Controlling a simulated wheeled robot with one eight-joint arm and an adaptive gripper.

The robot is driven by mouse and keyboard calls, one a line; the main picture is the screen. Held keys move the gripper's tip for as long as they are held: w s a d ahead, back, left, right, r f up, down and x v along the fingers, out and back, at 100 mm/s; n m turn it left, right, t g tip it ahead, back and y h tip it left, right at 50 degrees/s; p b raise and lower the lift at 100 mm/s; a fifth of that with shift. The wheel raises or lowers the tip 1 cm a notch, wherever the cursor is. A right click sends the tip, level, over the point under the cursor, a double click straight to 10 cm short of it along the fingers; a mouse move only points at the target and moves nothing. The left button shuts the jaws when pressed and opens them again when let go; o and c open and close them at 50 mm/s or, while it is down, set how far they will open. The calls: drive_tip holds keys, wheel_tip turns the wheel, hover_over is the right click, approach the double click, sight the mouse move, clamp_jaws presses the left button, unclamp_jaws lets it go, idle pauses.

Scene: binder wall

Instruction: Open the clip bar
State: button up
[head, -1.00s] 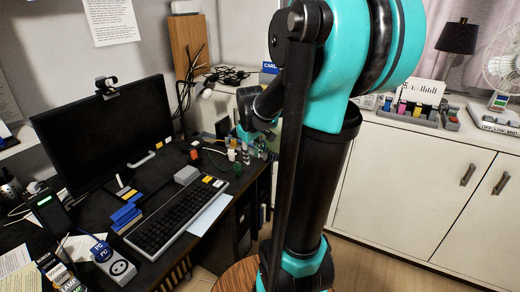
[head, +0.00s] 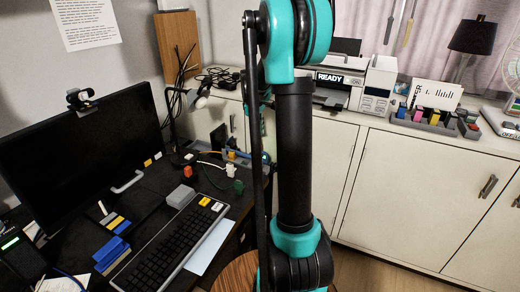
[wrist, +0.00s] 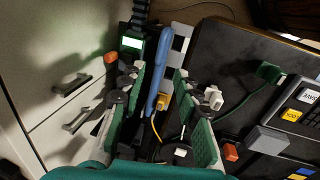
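My gripper (wrist: 165,58) shows in the wrist view with its two green-padded fingers apart and open. A long blue bar (wrist: 156,76) stands in the gap between the fingers, nearer the left one. It may be the clip bar, but I cannot tell for certain. I see no clear contact between the bar and either finger. Below it is a yellow plug-like piece (wrist: 163,103). In the head view my arm hides the gripper.
A dark device with a lit green screen (wrist: 131,43) lies beside the bar. The desk holds a keyboard (head: 172,243), a monitor (head: 85,150), a grey box (head: 180,197) and a green piece (head: 238,187). White cabinets (head: 400,190) stand at the right.

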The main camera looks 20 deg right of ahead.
sight(260, 152)
drive_tip(key=f, duration=0.3)
drive_tip(key=d+f, duration=0.1)
drive_tip(key=f, duration=0.2)
drive_tip(key=w+f, duration=0.1)
drive_tip(key=f, duration=0.2)
drive_tip(key=shift+w+d+f, duration=0.1)
drive_tip(key=shift+d+f, duration=0.05)
drive_tip(key=shift+f, duration=0.1)
clamp_jaws()
